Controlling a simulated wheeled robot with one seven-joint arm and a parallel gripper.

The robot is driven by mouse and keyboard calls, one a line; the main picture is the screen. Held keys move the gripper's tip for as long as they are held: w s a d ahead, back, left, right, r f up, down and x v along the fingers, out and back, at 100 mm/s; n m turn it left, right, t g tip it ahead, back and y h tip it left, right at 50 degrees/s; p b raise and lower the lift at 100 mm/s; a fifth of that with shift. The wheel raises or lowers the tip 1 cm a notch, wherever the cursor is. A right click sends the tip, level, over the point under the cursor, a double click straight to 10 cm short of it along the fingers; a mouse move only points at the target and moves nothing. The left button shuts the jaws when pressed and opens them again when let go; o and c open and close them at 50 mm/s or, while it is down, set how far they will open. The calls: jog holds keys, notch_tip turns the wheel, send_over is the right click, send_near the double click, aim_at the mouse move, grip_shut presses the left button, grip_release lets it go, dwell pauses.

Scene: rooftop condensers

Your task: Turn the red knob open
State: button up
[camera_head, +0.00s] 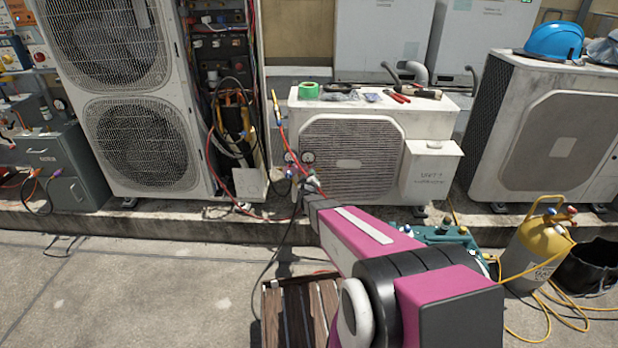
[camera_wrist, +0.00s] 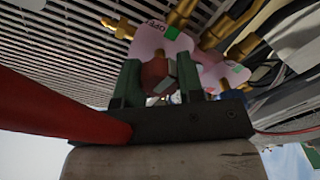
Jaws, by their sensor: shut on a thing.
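The red knob (camera_wrist: 154,72) shows in the wrist view on a pale pink valve body (camera_wrist: 160,42) with brass fittings. My gripper (camera_wrist: 158,84) has its two green fingers on either side of the knob and is shut on it. In the head view the gauge manifold (camera_head: 307,157) hangs at the front left of the middle condenser. My arm reaches up to it, and my fingertips are too small there to make out. The knob's turn angle cannot be told.
The middle condenser (camera_head: 431,123) stands behind the manifold with tape and tools on top. A red hose (camera_wrist: 50,112) passes close to my gripper at left in the wrist view. A wooden crate (camera_head: 270,318), a yellow cylinder (camera_head: 533,252) and a black bucket (camera_head: 590,268) stand on the floor.

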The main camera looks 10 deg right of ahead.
jog(key=shift+n, duration=0.3)
jog(key=o, duration=0.9)
jog(key=shift+s, duration=0.1)
jog(key=s, duration=0.3)
jog(key=s+a, duration=0.1)
jog(key=s, duration=0.3)
jog(key=s+a, duration=0.1)
jog(key=s, duration=0.2)
jog(key=shift+s, duration=0.25)
